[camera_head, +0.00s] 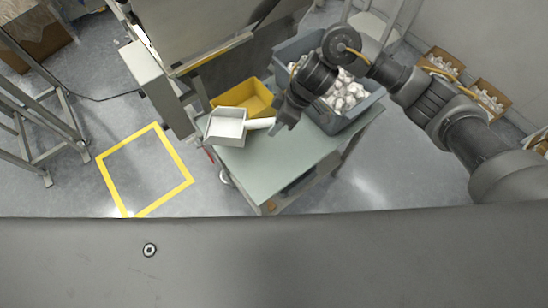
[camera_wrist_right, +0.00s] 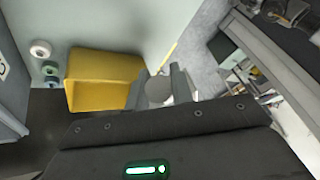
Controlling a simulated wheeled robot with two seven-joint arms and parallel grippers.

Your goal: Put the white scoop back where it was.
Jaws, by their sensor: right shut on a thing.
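The white scoop (camera_head: 226,128) shows in the head view over the left part of the green-grey table, in front of the yellow bin (camera_head: 247,97). Its handle points right, into my right gripper (camera_head: 280,122), which is shut on the handle. In the right wrist view the fingers of my right gripper (camera_wrist_right: 165,85) close around the round grey end of the handle (camera_wrist_right: 158,90). The yellow bin also shows there (camera_wrist_right: 98,82), left of the fingers. I cannot tell whether the scoop touches the table. My left gripper is not in view.
A grey crate (camera_head: 329,122) full of white caps stands at the table's right. The table (camera_head: 265,172) is bare at its front. A grey machine (camera_head: 200,35) stands behind. A yellow floor square (camera_head: 160,205) lies at left, and boxes (camera_head: 490,97) stand on the floor at right.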

